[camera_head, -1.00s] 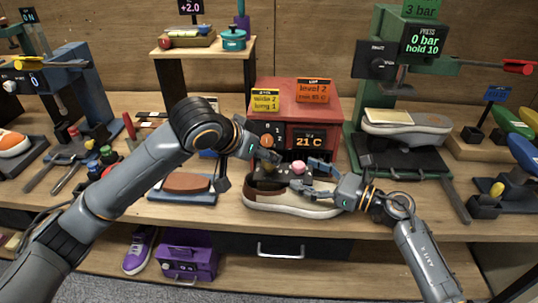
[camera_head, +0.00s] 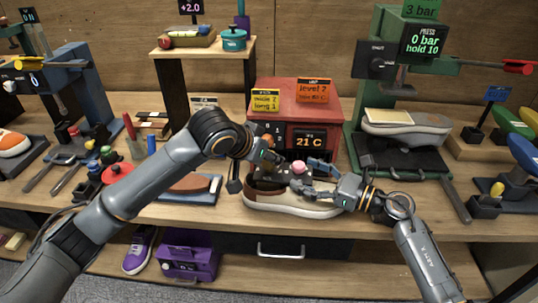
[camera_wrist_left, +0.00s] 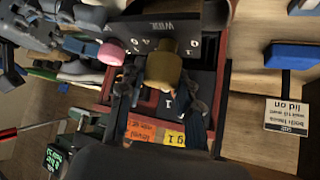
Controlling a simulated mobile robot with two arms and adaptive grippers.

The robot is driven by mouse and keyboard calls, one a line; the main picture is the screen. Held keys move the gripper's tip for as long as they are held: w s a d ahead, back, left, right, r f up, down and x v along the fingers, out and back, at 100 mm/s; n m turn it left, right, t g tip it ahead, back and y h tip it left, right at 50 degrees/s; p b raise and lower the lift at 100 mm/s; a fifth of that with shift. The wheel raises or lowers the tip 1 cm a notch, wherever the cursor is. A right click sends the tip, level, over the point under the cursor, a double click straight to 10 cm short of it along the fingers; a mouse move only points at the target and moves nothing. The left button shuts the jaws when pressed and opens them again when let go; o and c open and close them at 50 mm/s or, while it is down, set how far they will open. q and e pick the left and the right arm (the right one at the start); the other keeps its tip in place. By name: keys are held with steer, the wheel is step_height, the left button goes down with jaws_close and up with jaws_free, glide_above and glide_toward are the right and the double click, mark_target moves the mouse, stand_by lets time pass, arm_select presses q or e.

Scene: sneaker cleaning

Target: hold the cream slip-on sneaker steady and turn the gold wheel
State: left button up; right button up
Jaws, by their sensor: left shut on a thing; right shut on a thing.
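The cream slip-on sneaker (camera_head: 290,206) lies on the bench in front of the red machine, its upper partly covered by a dark device. My right gripper (camera_head: 306,189) is shut on the sneaker from the right; the exact contact is not clear. The gold wheel (camera_wrist_left: 163,66) sits on a dark panel with white numbers and the word WIDE. My left gripper (camera_head: 276,160) is shut on the gold wheel. In the left wrist view its fingers (camera_wrist_left: 165,92) stand on both sides of the wheel. In the head view the gripper mostly hides the wheel.
A pink knob (camera_head: 298,167) is close beside the wheel. The red machine (camera_head: 330,92) with its 21 C display stands behind. A green press (camera_head: 380,150) is at the right. A brown brush block (camera_head: 190,187) lies left of the sneaker, under my left arm.

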arm_select(q)
steer(key=shift+m+g+h, duration=0.8)
steer(key=shift+m+h, duration=0.1)
steer(key=shift+m, duration=0.7)
steer(key=shift+d, duration=0.1)
steer(key=o, duration=1.2)
steer(key=shift+c, duration=0.2)
steer(key=shift+r, duration=0.1)
steer(key=v, duration=1.2)
arm_select(e)
steer(key=o, duration=1.3)
steer(key=shift+o, duration=0.2)
